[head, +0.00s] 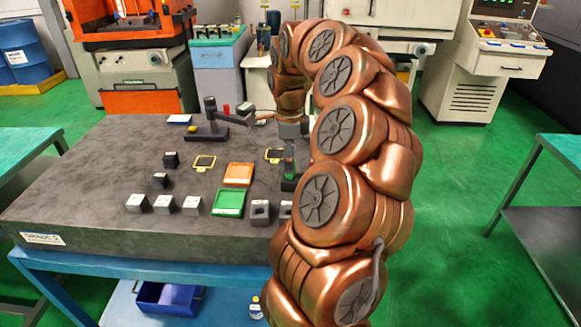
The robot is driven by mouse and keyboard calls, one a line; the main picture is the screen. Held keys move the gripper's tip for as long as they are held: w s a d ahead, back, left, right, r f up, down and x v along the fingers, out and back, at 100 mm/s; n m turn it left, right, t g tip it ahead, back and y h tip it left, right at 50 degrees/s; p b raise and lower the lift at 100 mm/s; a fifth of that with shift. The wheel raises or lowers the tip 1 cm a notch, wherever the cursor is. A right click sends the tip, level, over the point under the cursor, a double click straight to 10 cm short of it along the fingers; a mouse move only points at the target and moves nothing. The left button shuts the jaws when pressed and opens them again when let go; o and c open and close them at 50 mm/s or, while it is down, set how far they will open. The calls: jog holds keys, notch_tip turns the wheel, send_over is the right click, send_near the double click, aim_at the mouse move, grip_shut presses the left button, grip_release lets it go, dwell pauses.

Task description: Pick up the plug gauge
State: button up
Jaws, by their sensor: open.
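No plug gauge can be made out with certainty. A small upright green piece (290,168), which may be its handle, stands on the dark granite plate, close to a dark block (289,185). My gripper (290,146) points down just above this green piece, at the end of my copper-coloured arm. Its fingers are small and partly hidden by the arm, and I see nothing held between them. Whether they touch or surround the green piece cannot be told.
My arm hides the plate's right side. The plate's left part is bare.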

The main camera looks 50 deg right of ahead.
jog(key=shift+s+f+p, duration=0.1)
jog(key=shift+f+p, duration=0.25)
jog(key=shift+f, duration=1.2)
grip_shut()
